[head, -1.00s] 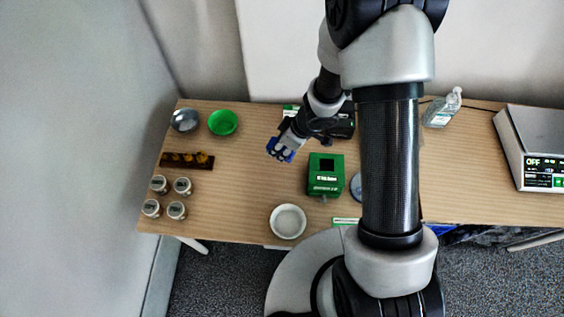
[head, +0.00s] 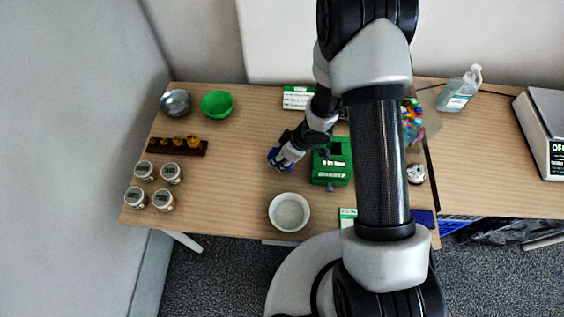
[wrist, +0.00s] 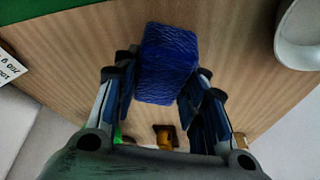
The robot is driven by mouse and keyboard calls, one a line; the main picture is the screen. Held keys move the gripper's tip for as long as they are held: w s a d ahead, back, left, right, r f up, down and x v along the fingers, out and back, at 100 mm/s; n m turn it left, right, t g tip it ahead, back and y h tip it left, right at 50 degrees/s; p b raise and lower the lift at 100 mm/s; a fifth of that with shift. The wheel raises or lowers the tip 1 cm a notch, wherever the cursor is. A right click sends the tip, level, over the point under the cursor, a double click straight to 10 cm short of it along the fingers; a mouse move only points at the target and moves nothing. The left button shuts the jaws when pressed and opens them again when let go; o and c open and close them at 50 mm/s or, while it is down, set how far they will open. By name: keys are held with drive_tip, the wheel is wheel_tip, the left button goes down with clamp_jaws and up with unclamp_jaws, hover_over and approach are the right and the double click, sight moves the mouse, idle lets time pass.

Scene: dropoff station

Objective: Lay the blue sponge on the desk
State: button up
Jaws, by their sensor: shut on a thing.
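The blue sponge (wrist: 167,62) is between the two fingers of my gripper (wrist: 160,88) in the wrist view, and the gripper is shut on it. In the head view my gripper (head: 278,162) is over the middle of the wooden desk (head: 237,150), with only a bit of blue showing at its tip. The fingers and hand hide most of the sponge there. I cannot tell whether the sponge touches the desk or hangs just above it.
A green box (head: 333,178) stands just right of my gripper, and a white bowl (head: 290,212) is nearer the front edge. A wooden holder (head: 178,147), several jars (head: 163,200), a green bowl (head: 217,104) and a metal bowl (head: 176,102) are at left. Bare desk lies between.

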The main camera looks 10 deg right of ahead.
drive_tip(key=shift+f+b, duration=0.35)
drive_tip(key=shift+f, duration=0.75)
drive_tip(key=shift+f, duration=0.25)
drive_tip(key=o, duration=0.9)
drive_tip(key=shift+o, duration=0.2)
drive_tip(key=shift+r, duration=0.1)
